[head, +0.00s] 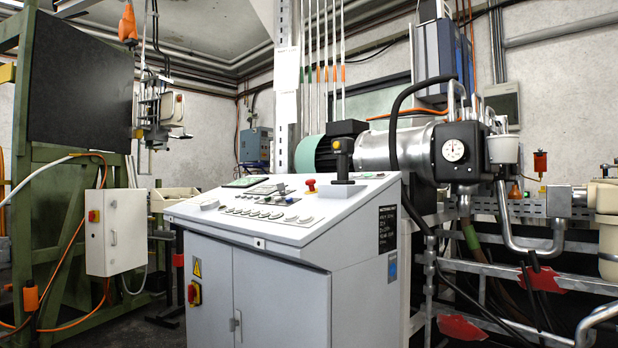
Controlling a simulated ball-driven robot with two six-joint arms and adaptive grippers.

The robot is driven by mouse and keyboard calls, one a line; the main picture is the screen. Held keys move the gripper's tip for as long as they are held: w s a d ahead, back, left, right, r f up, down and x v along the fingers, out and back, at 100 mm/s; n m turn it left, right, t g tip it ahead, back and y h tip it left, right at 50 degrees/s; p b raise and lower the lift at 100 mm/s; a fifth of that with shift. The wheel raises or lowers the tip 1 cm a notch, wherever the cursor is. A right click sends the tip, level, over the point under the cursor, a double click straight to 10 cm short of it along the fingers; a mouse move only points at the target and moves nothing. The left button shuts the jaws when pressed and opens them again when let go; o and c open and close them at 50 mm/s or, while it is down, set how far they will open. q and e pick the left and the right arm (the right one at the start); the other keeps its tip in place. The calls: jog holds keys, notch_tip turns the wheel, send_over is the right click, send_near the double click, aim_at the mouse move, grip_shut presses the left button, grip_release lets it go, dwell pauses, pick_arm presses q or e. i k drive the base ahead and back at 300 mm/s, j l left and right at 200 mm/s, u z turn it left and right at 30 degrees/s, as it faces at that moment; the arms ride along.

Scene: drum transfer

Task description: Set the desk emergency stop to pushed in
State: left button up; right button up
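The control desk (285,235) stands in the middle of the head view, with a sloped top panel. A red emergency stop button (310,184) with a yellow base sits near the top edge of that panel, left of a black joystick (343,162). From this distance I cannot tell whether the button is pushed in or out. Neither of my grippers shows in the view.
Round buttons (268,214) line the panel. A red and yellow switch (194,293) is on the desk's front. A grey box (115,232) with a red switch hangs at left. Pipes and a pressure gauge (454,150) crowd the right. Dark floor shows at lower left.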

aim_at(310, 183)
jog(key=i+j+z, duration=0.1)
jog(key=i+j, duration=0.25)
jog(key=i+j+z, duration=0.15)
jog(key=i+j, duration=0.2)
jog(key=j, duration=0.25)
jog(key=i+j+z, duration=0.1)
jog(key=i+j, duration=0.25)
jog(key=j, duration=0.2)
jog(key=i+j+z, duration=0.1)
jog(key=i+j, duration=0.2)
jog(key=j, duration=0.25)
jog(key=i+j+z, duration=0.1)
jog(key=i+j, duration=0.2)
jog(key=j, duration=0.3)
jog(key=i+j+z, duration=0.15)
jog(key=j, duration=0.45)
jog(key=i+j+z, duration=0.1)
jog(key=i+j, duration=0.25)
jog(key=j, duration=0.3)
jog(key=i+j+z, duration=0.1)
jog(key=j, duration=0.55)
jog(key=i, duration=0.1)
